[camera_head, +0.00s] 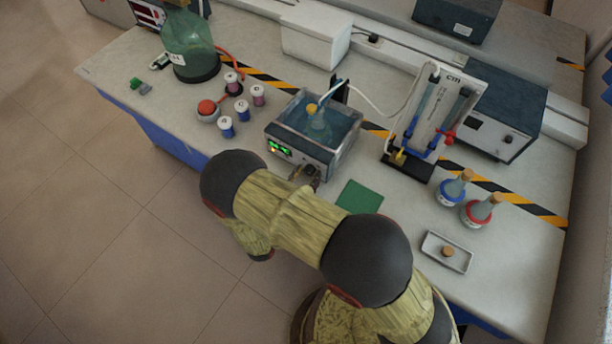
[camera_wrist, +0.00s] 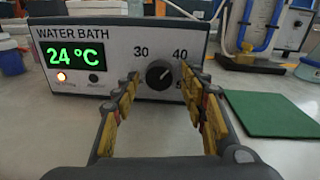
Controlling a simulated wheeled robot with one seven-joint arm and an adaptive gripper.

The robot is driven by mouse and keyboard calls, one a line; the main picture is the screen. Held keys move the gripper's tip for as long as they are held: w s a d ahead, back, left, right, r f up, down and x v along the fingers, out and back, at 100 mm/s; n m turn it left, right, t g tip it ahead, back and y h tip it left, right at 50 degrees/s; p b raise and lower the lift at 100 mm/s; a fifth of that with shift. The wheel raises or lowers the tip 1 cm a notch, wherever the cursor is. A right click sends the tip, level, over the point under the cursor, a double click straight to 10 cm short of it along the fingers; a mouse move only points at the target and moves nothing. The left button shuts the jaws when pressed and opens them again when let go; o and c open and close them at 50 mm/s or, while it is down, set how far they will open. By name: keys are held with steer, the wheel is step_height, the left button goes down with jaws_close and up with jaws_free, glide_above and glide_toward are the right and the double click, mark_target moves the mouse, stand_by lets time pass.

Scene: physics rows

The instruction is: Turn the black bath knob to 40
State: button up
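The water bath (camera_head: 315,130) is a grey box with a clear tank on the bench. In the wrist view its front panel (camera_wrist: 120,40) shows a green display (camera_wrist: 75,56) reading 24 °C and a lit orange lamp. The round black knob (camera_wrist: 159,74) sits on the panel's right, with 30 to its upper left and 40 to its upper right. Its exact pointer direction is hard to tell. My gripper (camera_wrist: 160,88) is open, with yellow-padded fingers on either side of the knob. Contact is not visible. A lower-right number is partly hidden by the right finger.
A green mat (camera_head: 360,197) lies right of the bath.

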steer(key=shift+a, duration=0.1)
steer(key=v, duration=1.2)
steer(key=shift+r, duration=0.1)
stand_by(0.4)
